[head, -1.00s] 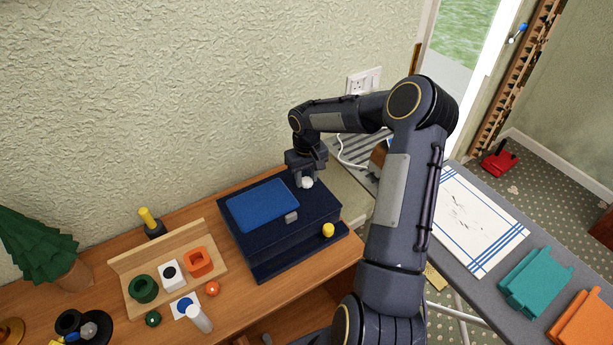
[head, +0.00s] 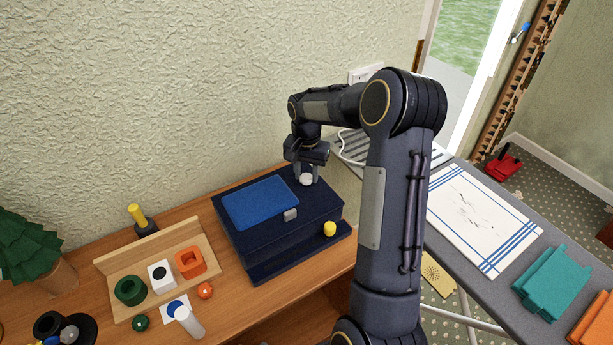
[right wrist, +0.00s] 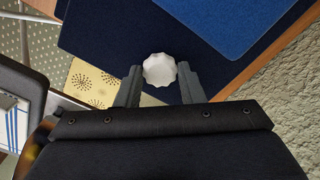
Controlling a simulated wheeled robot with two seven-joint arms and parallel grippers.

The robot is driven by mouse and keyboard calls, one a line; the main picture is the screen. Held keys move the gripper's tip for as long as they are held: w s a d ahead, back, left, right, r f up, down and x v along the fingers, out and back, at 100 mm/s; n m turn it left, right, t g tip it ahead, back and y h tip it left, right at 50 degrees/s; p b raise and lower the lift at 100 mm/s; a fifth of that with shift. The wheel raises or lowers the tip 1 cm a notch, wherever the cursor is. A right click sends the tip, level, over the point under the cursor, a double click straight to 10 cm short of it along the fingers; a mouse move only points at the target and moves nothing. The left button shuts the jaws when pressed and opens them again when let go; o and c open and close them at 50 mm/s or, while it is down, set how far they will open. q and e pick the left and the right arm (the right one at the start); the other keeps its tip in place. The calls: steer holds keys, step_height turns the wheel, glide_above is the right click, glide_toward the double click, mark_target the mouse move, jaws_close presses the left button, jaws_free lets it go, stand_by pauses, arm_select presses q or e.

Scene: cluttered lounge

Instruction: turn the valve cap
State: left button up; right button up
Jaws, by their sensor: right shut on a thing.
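The valve cap is a white, scalloped knob (right wrist: 159,70) on the dark navy box, near its back right corner. It also shows in the head view (head: 306,179), partly covered by the fingers. My right gripper (head: 306,177) points down over it, with one finger on each side. In the right wrist view, the right gripper (right wrist: 158,85) is shut on the cap near the fingertips. The navy box (head: 318,208) has a blue panel (head: 260,203) on top. My left gripper is not in view.
A yellow knob (head: 330,228) and a grey latch (head: 290,215) are on the box's front side. A grey table (head: 440,235) with a striped cloth (head: 480,225) is at right.

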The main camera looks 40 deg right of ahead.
mark_target(307, 176)
steer(key=m, duration=0.5)
steer(key=shift+b, duration=0.4)
stand_by(0.3)
steer(key=o, duration=1)
steer(key=shift+r, duration=3.9)
